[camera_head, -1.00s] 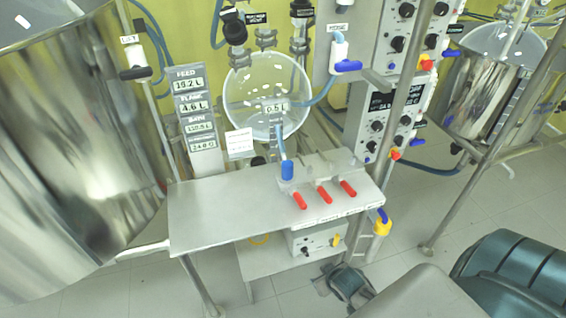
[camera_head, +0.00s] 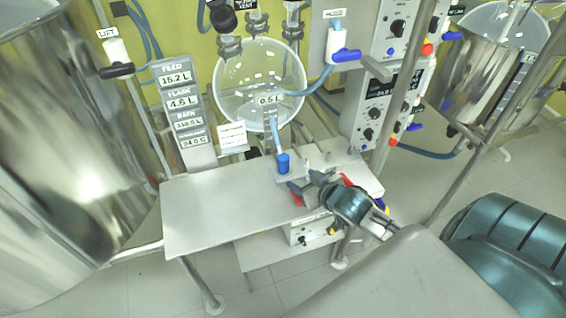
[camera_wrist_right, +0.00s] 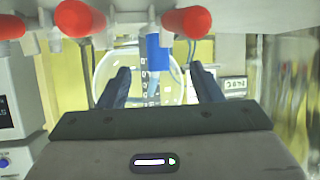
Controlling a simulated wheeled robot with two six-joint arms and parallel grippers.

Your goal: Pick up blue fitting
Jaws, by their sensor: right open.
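The blue fitting (camera_head: 283,163) is a small blue cylinder on the end of a light blue hose, standing at the back of the steel table by the valve block. My right gripper (camera_head: 299,182) is open just in front of it, to its lower right in the head view. In the right wrist view the blue fitting (camera_wrist_right: 158,54) shows beyond and above the open fingers (camera_wrist_right: 158,85), roughly between them in the picture. The fitting looks apart from the fingers. My left gripper is not in view.
Red valve handles (camera_wrist_right: 186,22) sit close above the right gripper in the wrist view. A glass flask (camera_head: 262,80) hangs behind the table. The steel table (camera_head: 215,210) is clear at left. A large steel vessel (camera_head: 60,150) stands at far left.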

